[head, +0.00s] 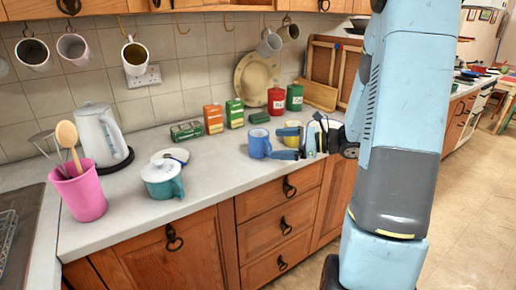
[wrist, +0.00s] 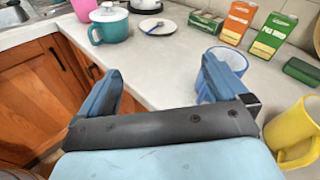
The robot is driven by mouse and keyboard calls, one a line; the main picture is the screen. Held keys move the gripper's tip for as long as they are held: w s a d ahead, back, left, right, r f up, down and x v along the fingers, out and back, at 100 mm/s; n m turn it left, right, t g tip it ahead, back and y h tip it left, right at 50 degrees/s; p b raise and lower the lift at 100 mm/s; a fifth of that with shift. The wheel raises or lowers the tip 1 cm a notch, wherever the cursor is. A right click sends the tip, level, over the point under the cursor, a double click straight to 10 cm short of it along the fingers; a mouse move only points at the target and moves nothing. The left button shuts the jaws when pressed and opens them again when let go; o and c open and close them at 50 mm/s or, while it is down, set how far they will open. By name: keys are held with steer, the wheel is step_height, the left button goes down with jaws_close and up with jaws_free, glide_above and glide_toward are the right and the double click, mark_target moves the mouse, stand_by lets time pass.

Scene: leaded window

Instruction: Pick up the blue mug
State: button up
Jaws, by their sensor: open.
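The blue mug (head: 259,144) stands upright on the worktop, near its front edge, in the head view. In the wrist view the blue mug (wrist: 232,56) is at right of centre, partly hidden behind my right-hand finger. My gripper (head: 277,143) is open and empty, just right of the mug in the head view, with its fingers pointing left. In the wrist view my gripper (wrist: 160,66) has bare worktop and the cabinet front between its fingers. The mug lies in line with the right-hand finger, not between the two; I cannot tell whether they touch.
A yellow mug (wrist: 296,132) stands close by my gripper's right side. Cartons (head: 213,119) and red (head: 276,101) and green canisters stand behind. A teal lidded pot (head: 163,181), pink utensil holder (head: 82,194) and kettle (head: 101,136) are left. The worktop between pot and mug is clear.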

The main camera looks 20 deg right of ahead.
mark_target(267, 137)
steer(key=w+d+f+m+t+h, duration=0.2)
steer(key=w+d+f+m+t, duration=0.3)
steer(key=d, duration=0.3)
steer(key=shift+m, duration=0.7)
steer(key=x, duration=0.7)
steer(key=shift+a+r, duration=0.35)
steer(key=shift+a, duration=0.1)
steer(key=shift+x, duration=2.9)
steer(key=shift+s+r, duration=0.1)
steer(key=shift+r, duration=0.05)
steer(key=shift+c, duration=0.3)
steer(key=c, duration=1.1)
steer(key=shift+r, duration=0.1)
steer(key=shift+c, duration=0.2)
